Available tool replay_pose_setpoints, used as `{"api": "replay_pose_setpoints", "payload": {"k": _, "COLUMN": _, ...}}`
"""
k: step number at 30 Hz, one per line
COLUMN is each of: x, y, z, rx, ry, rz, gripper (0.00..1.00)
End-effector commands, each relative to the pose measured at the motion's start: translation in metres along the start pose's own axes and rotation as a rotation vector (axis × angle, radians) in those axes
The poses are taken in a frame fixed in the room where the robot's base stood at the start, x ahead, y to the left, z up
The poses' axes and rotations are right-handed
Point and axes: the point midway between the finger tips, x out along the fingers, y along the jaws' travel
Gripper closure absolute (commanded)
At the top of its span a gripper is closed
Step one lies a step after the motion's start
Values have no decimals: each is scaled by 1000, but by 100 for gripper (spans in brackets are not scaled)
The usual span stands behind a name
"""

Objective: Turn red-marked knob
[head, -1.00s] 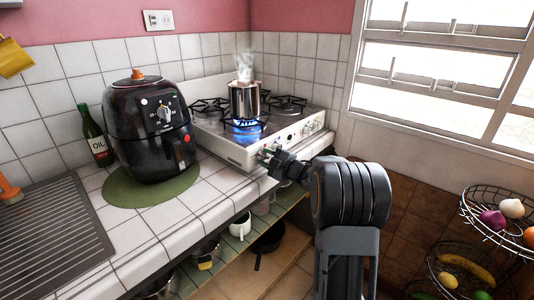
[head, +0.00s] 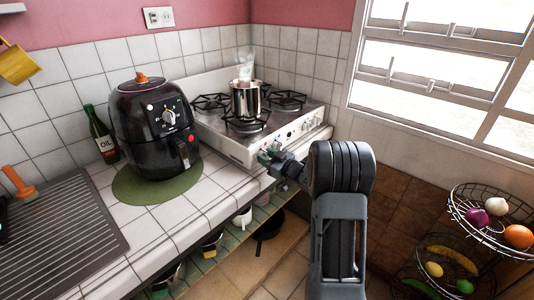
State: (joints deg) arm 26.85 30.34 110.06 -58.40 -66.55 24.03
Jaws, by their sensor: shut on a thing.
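The white gas stove (head: 236,152) stands on the counter in the corner, with a row of knobs (head: 305,127) along its front panel. My gripper (head: 266,156) is at the left end of that panel and is shut on a knob there. The gripper covers this knob, so its red mark is hidden. A steel pot (head: 245,100) stands on the front burner (head: 245,125), with steam above it. No flame shows under the pot.
A black air fryer (head: 154,125) stands on a green mat (head: 127,188) left of the stove, beside an oil bottle (head: 101,135). Wire baskets (head: 470,222) with fruit and vegetables are at the right. Pots sit on the open shelf (head: 212,262) under the counter.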

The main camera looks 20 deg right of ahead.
Motion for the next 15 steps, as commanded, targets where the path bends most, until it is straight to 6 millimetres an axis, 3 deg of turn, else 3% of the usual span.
{"api": "replay_pose_setpoints", "payload": {"k": 15, "x": 0, "y": -1, "z": 0, "rx": 165, "ry": -1, "rz": -1, "gripper": 87}}
